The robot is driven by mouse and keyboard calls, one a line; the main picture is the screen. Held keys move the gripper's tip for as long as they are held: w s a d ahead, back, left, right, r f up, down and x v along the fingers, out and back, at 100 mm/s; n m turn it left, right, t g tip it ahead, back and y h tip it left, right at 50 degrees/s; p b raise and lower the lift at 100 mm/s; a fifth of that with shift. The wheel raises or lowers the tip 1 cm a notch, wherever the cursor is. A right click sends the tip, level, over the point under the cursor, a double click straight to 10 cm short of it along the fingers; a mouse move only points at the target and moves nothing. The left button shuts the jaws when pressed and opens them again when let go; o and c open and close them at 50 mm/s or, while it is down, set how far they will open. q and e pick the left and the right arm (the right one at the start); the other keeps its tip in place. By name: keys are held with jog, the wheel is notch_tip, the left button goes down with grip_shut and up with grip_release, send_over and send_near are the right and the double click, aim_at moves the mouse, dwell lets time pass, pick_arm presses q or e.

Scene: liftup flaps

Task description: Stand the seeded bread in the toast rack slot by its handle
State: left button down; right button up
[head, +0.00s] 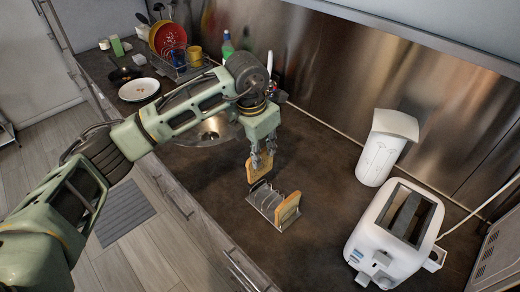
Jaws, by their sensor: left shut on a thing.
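The metal toast rack (264,203) stands on the dark counter near the middle of the head view. A slice of bread (288,208) stands upright in the slot at its right end. My left gripper (260,158) is shut on another slice, the seeded bread (254,173), and holds it upright above and just behind the rack's left end. The gripper covers the top of this slice, and seeds are too small to make out. I cannot tell which end of the rack has the handle. My right gripper is not in view.
A white toaster (397,228) and a white canister (382,158) stand to the right. The sink (208,131) lies behind my left arm. A dish rack (183,66) and a white plate (139,89) are at the far left. The counter around the toast rack is clear.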

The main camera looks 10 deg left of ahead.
aim_at(261, 176)
pick_arm(q)
jog(key=shift+f+b, duration=0.45)
jog(key=shift+f, duration=0.65)
jog(key=shift+f+b, duration=0.35)
jog(key=shift+f, duration=0.5)
notch_tip(261, 176, down, 4)
jog(key=b, duration=0.3)
jog(key=shift+f+b, duration=0.1)
jog(key=shift+b, duration=0.2)
jog(key=shift+f+b, duration=0.45)
jog(key=shift+f, duration=0.15)
jog(key=c, duration=1.7)
grip_release()
jog(key=shift+c, duration=0.2)
jog(key=shift+r, duration=0.2)
jog(key=r, duration=0.4)
jog(key=s+r, duration=0.1)
jog(key=r, duration=0.2)
jog(key=a+r, duration=0.1)
jog(key=r, duration=0.3)
jog(key=shift+s+r, duration=0.25)
jog(key=shift+r, duration=0.05)
jog(key=shift+f, duration=0.1)
